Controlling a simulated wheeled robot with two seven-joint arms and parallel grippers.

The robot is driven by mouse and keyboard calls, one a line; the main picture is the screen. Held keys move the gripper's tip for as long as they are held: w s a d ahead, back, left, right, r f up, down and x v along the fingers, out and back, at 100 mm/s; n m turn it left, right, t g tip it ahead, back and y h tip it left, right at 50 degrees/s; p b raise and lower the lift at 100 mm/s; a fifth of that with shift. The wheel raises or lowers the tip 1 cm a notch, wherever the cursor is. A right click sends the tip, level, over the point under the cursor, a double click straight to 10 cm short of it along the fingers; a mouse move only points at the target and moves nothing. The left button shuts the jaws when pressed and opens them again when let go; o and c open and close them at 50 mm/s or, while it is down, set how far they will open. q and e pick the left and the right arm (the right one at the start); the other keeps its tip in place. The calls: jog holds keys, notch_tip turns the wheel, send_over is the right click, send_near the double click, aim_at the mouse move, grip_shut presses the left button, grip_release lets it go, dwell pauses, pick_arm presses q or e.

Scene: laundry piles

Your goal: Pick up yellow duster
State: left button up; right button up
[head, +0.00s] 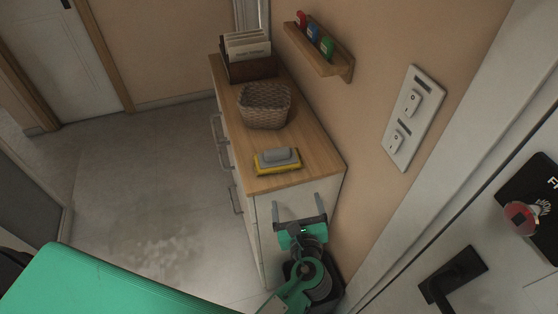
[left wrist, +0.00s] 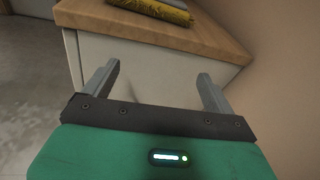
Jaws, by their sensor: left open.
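The yellow duster (head: 277,161) lies on the near end of the wooden cabinet top, with a grey block-like upper part. Its yellow edge also shows at the top of the left wrist view (left wrist: 165,9), cut off by the frame. My left gripper (head: 297,198) is open and empty, in front of the cabinet's near end and apart from the duster. In the left wrist view its two fingers (left wrist: 158,80) stand wide apart, pointing at the cabinet's pale end panel, below the top's edge. My right gripper is not in view.
The cabinet (head: 314,148) stands against the wall. A wicker basket (head: 265,107) and a file holder (head: 248,58) stand farther back on it. A small wall shelf (head: 318,50) holds colored items. A switch panel (head: 413,118) and a door handle (head: 453,277) are at right. Floor at left is clear.

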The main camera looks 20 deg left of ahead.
aim_at(279, 153)
pick_arm(q)
notch_tip(279, 153, up, 8)
jog(key=a+y, duration=0.2)
jog(key=shift+t, duration=0.4)
jog(key=x, duration=0.3)
jog(key=p+x, duration=0.1)
jog(key=x, duration=0.2)
jog(key=shift+a+r, duration=0.25)
jog(key=shift+a, duration=0.25)
jog(key=shift+w+a, duration=0.25)
jog(key=shift+w, duration=0.45)
jog(key=p+x, duration=0.1)
jog(key=x, duration=0.3)
jog(key=shift+w+a+r+p, duration=0.15)
jog(key=shift+w+r+p, duration=0.1)
jog(key=shift+p, duration=0.15)
jog(key=shift+w+a+f, duration=0.1)
jog(key=shift+w, duration=0.05)
jog(key=c, duration=1.1)
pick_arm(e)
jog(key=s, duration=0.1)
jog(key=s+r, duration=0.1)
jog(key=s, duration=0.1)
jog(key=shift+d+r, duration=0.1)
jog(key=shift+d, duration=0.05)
